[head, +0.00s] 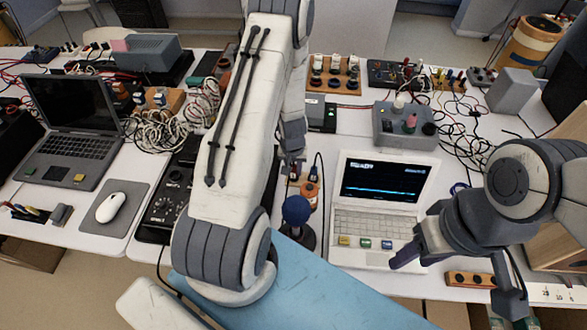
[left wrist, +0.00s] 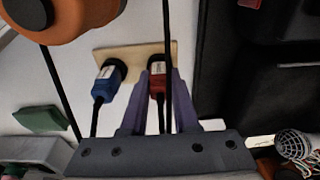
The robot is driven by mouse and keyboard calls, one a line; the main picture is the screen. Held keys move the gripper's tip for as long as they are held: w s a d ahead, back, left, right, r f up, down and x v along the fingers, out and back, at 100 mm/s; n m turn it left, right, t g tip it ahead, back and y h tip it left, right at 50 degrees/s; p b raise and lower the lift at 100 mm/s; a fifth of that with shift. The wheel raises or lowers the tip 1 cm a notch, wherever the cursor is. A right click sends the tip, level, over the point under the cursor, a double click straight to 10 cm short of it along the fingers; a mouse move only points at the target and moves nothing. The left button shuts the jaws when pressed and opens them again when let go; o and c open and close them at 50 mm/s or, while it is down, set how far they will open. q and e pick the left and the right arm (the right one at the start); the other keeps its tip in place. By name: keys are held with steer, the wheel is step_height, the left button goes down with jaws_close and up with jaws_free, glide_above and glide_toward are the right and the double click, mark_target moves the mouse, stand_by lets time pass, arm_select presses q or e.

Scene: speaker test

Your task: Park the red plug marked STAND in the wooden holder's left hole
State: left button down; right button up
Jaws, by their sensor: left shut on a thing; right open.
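My left gripper (left wrist: 159,76) is shut on the red plug (left wrist: 157,84), which has a white label and a black cable. Its lettering is too small to read. The light wooden holder (left wrist: 136,54) is behind the plug in the left wrist view. The red plug's end overlaps the holder's right part; I cannot tell whether it sits in a hole. A blue plug (left wrist: 107,82) with a white label stands at the holder's left part. In the head view my left gripper (head: 292,166) is small and mostly hidden by my arm. My right gripper (head: 455,276) is open and empty at the front right.
An orange object (head: 309,194) stands close to my left gripper, with a blue-topped object (head: 296,210) in front of it. A white laptop (head: 382,205) is to the right. A dark laptop (head: 75,130) and cable bundles (head: 165,125) are left. The far table is crowded.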

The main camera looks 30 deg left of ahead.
arm_select(q)
steer(key=c, duration=0.6)
jaws_free()
steer(key=shift+r, duration=0.1)
steer(key=r+p, duration=0.2)
steer(key=r, duration=0.1)
steer(key=r+p, duration=0.3)
steer(key=r, duration=0.1)
steer(key=s+r+p, duration=0.1)
steer(key=r+p, duration=0.2)
steer(key=shift+s+d+r, duration=0.1)
steer(key=shift+d+r, duration=0.05)
steer(key=shift+d, duration=0.1)
